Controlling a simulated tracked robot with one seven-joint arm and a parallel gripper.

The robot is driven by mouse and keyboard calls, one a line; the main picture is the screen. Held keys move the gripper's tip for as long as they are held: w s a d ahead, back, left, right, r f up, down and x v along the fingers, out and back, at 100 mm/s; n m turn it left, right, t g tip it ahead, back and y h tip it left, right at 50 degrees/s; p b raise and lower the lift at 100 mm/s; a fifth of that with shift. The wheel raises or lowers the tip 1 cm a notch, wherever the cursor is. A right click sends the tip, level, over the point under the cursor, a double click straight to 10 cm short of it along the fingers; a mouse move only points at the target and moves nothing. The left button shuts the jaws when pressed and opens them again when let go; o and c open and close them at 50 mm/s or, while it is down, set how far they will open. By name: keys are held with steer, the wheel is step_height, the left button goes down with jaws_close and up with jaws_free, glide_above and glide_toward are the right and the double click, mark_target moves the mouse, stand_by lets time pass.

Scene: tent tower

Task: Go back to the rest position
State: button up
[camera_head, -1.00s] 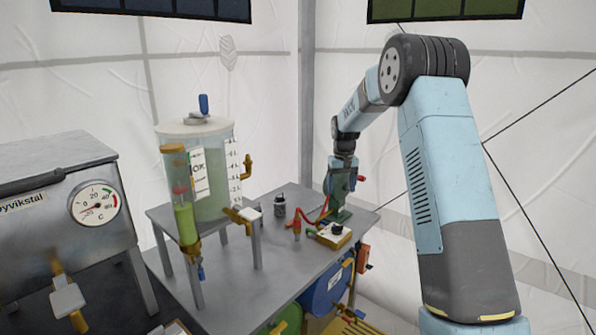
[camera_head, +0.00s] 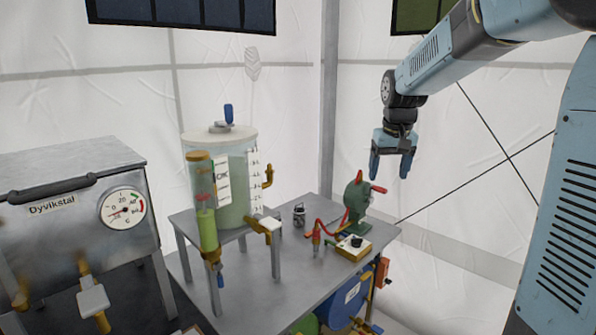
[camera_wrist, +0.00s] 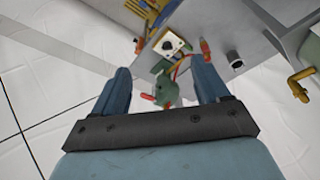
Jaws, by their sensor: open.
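My gripper (camera_head: 391,168) hangs in the air above and to the right of the green hand-cranked device (camera_head: 357,198) at the table's right back corner. Its two blue fingers point down and are apart, with nothing between them. In the wrist view my gripper (camera_wrist: 163,88) is open, and the green device (camera_wrist: 166,90) shows below, between and beyond the fingers. My gripper is clear of the table and of everything on it.
The metal table (camera_head: 300,262) carries a clear tank (camera_head: 236,180), a small dark jar (camera_head: 299,214) and a yellow box with a black knob (camera_head: 353,246). A steel machine with a gauge (camera_head: 75,215) stands left. White tent walls enclose the scene; the air above the table's right is free.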

steer(key=s+t, duration=0.3)
steer(key=s, duration=2.5)
steer(key=shift+d+m, duration=0.3)
steer(key=shift+d, duration=0.05)
